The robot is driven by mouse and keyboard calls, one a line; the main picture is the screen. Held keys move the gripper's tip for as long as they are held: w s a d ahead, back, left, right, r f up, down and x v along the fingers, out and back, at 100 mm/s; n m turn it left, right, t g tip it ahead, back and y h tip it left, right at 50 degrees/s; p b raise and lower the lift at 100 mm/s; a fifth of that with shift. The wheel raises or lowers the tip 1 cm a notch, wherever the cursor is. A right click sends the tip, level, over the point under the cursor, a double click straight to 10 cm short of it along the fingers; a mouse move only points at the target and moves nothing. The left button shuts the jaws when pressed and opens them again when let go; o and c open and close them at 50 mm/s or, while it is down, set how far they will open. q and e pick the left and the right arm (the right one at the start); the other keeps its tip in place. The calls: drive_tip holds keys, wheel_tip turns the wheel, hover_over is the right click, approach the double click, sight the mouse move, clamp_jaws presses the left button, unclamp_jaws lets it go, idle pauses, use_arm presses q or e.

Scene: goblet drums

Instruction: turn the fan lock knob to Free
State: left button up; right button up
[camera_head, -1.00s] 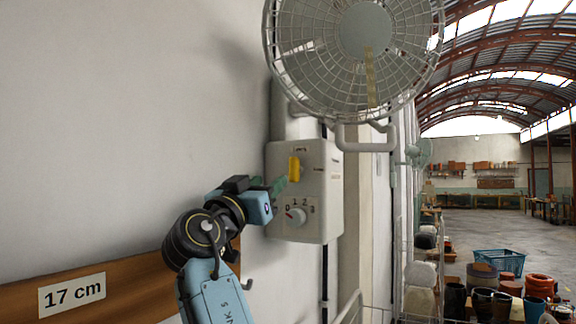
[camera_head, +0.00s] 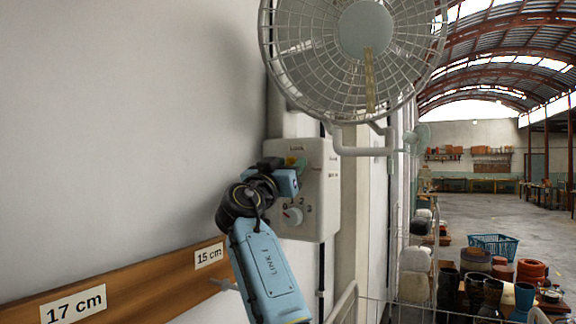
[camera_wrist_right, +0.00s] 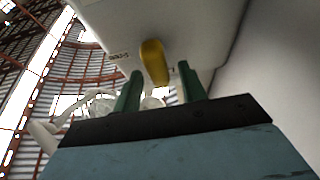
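The fan control box (camera_head: 322,190) is a pale box on the wall under the caged fan (camera_head: 352,60). A yellow lock knob (camera_wrist_right: 154,62) sticks out of its face in the right wrist view; in the head view my gripper mostly covers it. A small label (camera_wrist_right: 118,56) beside the knob is too small to read. My right gripper (camera_wrist_right: 160,80) is open, its two green fingers on either side of the knob's near end, with gaps visible; contact is not evident. It also shows in the head view (camera_head: 298,164) in front of the box's upper part. My left gripper is not in view.
A numbered white dial (camera_head: 293,215) is lower on the box, just below my right wrist. A wooden rail (camera_head: 140,289) with "17 cm" and "15 cm" labels runs along the wall. Pots and a blue crate (camera_head: 493,246) stand on the floor at right.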

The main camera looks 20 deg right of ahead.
clamp_jaws()
